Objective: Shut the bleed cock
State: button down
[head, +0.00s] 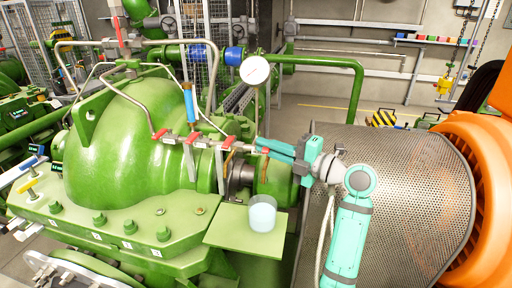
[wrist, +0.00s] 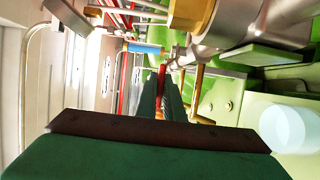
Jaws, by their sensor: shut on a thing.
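My gripper (head: 260,146) reaches in from the right to the small pipework at the end of the green casing. In the wrist view its dark green fingers (wrist: 162,98) are closed around a thin red lever (wrist: 161,75), which I take to be the bleed cock's handle. The fingers hide much of this lever and the cock body in the head view. A thin orange-brown spout (head: 228,163) hangs below the pipe, left of my gripper. Other red-handled cocks (head: 190,138) sit along the same pipe to the left.
A clear cup (head: 262,214) stands on a light green plate (head: 228,234) below the pipework. A dial gauge (head: 255,70) rises behind my gripper. A perforated guard (head: 345,145) and an orange motor (head: 482,170) fill the right side. The large green casing (head: 125,125) is at left.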

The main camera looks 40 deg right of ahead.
dwell(0.4)
jog(key=c, duration=1.9)
grip_release()
jog(key=shift+o, duration=0.2)
jog(key=v, duration=1)
jog(key=shift+s, duration=0.35)
